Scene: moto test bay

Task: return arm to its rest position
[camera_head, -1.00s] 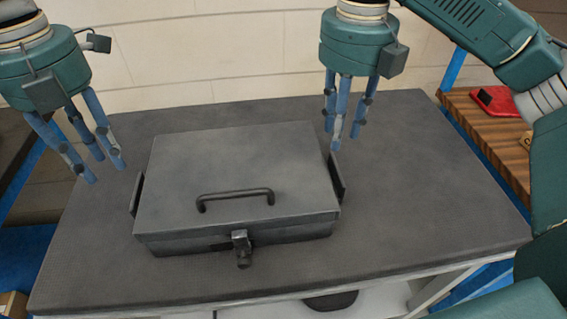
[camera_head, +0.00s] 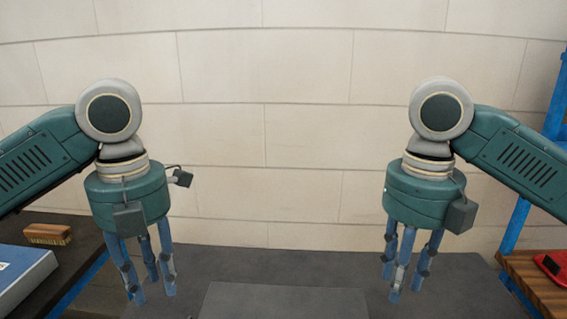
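My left gripper (camera_head: 148,278) hangs fingers down at the left, above the back left part of the dark table. Its blue fingers are spread and nothing shows between them. My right gripper (camera_head: 405,275) hangs fingers down at the right, at about the same height. Its fingers are also apart and empty. Both arms come in from the sides with their wrists raised in front of the wall. The grey toolbox (camera_head: 283,302) shows only the back of its lid at the bottom edge, between the grippers and apart from both. Its handle and latch are out of view.
The dark table top (camera_head: 285,267) is clear around the box. A pale block wall (camera_head: 270,120) stands close behind. At left a brush (camera_head: 47,234) and a blue box (camera_head: 22,275) lie on another surface. At right a red object (camera_head: 549,266) lies on a wooden shelf (camera_head: 530,285).

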